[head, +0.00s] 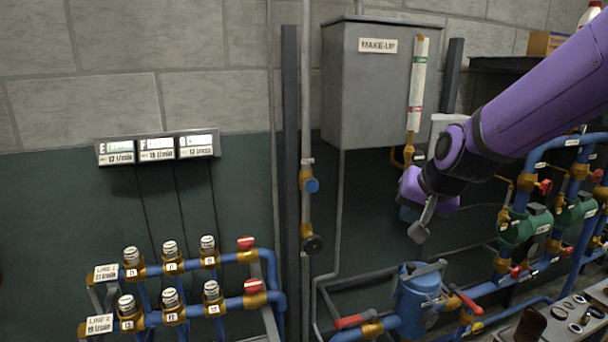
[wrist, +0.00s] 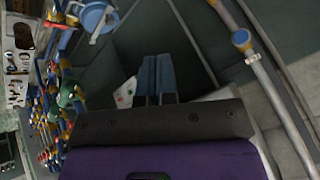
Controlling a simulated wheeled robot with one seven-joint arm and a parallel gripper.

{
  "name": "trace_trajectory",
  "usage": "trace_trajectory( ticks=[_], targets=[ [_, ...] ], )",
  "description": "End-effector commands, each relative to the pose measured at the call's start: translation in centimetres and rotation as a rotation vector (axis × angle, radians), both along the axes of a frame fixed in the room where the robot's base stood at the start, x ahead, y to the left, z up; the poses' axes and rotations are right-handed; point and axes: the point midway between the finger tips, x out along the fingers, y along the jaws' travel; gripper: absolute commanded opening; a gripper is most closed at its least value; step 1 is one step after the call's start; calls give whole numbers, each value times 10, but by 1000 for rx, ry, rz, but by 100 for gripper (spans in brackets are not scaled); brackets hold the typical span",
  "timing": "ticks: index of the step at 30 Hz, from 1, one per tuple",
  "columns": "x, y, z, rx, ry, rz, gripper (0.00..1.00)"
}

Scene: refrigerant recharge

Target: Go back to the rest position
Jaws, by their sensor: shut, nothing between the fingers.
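My gripper (head: 421,228) hangs at the end of my purple arm, right of the middle in the head view. It is in front of the dark green wall, below the grey MAKE-UP tank (head: 372,85) and above the blue strainer pot (head: 418,290). In the wrist view my gripper's two blue-grey fingers (wrist: 157,75) are together with nothing between them. The gripper appears clear of the pipes, though its distance from the wall is hard to tell.
Valves and a blue manifold (head: 215,311) stand at lower left, under a display panel (head: 158,148). Blue pipes with green pumps (head: 527,226) fill the right side. A vertical pipe with a blue-handled valve (head: 311,185) runs left of the tank. A tray of small parts (head: 580,318) is at lower right.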

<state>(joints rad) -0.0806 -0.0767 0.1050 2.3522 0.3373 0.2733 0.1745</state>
Motion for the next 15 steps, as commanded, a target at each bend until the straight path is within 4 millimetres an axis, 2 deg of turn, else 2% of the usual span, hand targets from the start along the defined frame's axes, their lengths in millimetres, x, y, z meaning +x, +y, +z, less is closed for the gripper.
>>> trace_trajectory(
  ticks=[1,6,15],
  targets=[
    [-14,-7,13,-16,-6,16,0],
    [-61,-27,41,-83,5,77,0],
    [-151,-65,72,-208,38,156,0]
  ],
)
